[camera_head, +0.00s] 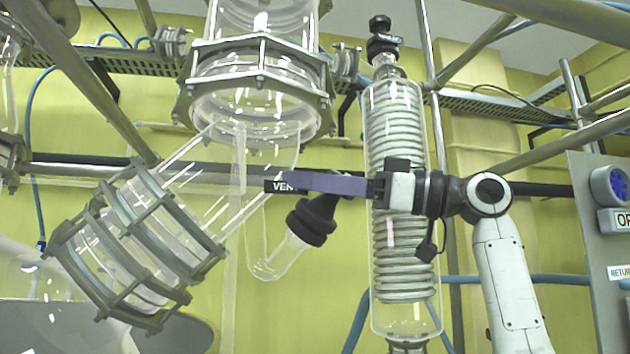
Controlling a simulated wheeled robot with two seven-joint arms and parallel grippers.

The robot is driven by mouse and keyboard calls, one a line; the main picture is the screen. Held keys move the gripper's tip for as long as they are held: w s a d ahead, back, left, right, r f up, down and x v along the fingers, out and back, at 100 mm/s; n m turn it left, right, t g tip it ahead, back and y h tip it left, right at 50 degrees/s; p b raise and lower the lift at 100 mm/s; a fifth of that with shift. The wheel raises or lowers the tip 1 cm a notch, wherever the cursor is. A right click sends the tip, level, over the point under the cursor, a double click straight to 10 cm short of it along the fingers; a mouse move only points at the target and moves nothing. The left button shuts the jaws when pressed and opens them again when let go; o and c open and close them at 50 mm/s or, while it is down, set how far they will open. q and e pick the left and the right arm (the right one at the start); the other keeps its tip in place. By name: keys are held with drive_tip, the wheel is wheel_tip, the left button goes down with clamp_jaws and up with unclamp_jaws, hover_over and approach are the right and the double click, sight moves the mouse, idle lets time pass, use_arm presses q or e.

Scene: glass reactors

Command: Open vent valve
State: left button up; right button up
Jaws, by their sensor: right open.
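The vent valve (316,216) is a black knob-like fitting on a short, angled, curved glass tube (272,262) below the main glass column. A black label reading "VEN" (280,186), its end covered, shows just above and left of it. My right gripper (290,181) reaches in from the right with its purple fingers pointing left. The fingers overlap the label and lie just above the valve's top in this view. The jaws are open and hold nothing visible. I cannot tell the depth gap between fingers and valve. My left gripper is not in view.
A coiled glass condenser (403,250) stands behind my right wrist. A flanged glass column (258,85) hangs above, with a tilted flanged glass section (135,250) at left. Metal pipes frame the space. A grey control panel (600,250) stands at the right edge.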

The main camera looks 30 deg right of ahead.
drive_tip(key=b+v, duration=0.2)
drive_tip(key=v, duration=0.8)
drive_tip(key=shift+b, duration=0.3)
drive_tip(key=shift+s+d+f, duration=0.1)
drive_tip(key=shift+d, duration=0.05)
